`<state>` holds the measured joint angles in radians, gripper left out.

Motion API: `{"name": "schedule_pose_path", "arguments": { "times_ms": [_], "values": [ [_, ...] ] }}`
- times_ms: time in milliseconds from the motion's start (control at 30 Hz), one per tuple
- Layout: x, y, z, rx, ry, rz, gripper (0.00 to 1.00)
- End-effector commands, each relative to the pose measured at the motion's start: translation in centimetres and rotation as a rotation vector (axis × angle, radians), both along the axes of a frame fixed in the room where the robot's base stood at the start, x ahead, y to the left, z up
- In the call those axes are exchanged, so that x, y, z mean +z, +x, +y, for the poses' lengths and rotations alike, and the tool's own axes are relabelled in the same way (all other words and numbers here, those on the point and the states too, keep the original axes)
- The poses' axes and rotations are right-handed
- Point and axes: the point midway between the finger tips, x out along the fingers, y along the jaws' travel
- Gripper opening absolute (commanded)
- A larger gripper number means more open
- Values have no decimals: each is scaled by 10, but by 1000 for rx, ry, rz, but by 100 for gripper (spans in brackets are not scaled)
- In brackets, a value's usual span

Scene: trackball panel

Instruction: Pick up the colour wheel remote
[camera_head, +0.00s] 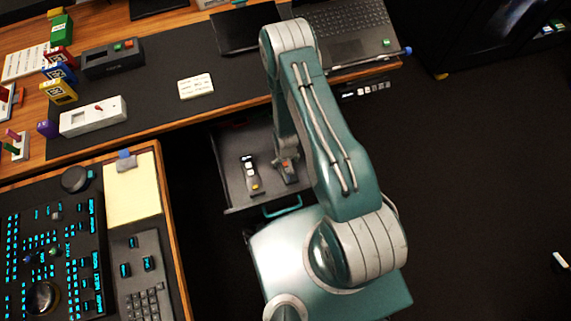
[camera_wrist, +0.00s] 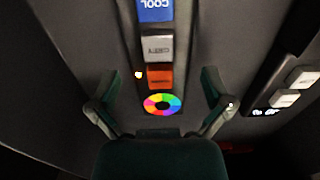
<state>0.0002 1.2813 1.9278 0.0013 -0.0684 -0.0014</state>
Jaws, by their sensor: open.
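The colour wheel remote (camera_wrist: 162,78) is a dark bar with a blue COOL button, a white button, an orange button and a rainbow ring. It lies in the open drawer (camera_head: 228,186), with its ring end nearest my palm in the wrist view. My gripper (camera_wrist: 160,88) is open, with one finger on each side of the remote and visible gaps between. In the head view my gripper (camera_head: 286,163) is down inside the drawer over the remote, which it partly hides; an orange button shows there.
A second remote (camera_head: 250,175) with pale and yellow buttons lies to the left in the drawer; it shows at the right of the wrist view (camera_wrist: 285,100). The desk edge (camera_head: 180,126) runs behind the drawer. A console desk (camera_head: 175,250) stands at the left.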

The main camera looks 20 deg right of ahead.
Motion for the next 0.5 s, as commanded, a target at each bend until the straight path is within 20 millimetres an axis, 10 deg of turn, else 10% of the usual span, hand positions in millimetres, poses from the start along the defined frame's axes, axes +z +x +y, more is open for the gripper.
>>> {"name": "schedule_pose_path", "arguments": {
  "times_ms": [267, 467, 500],
  "values": [
    [-5, 0, 0, 0, 0, 0, 100],
    [-5, 0, 0, 0, 0, 0, 22],
    [-4, 0, 0, 0, 0, 0, 22]
  ]
}}
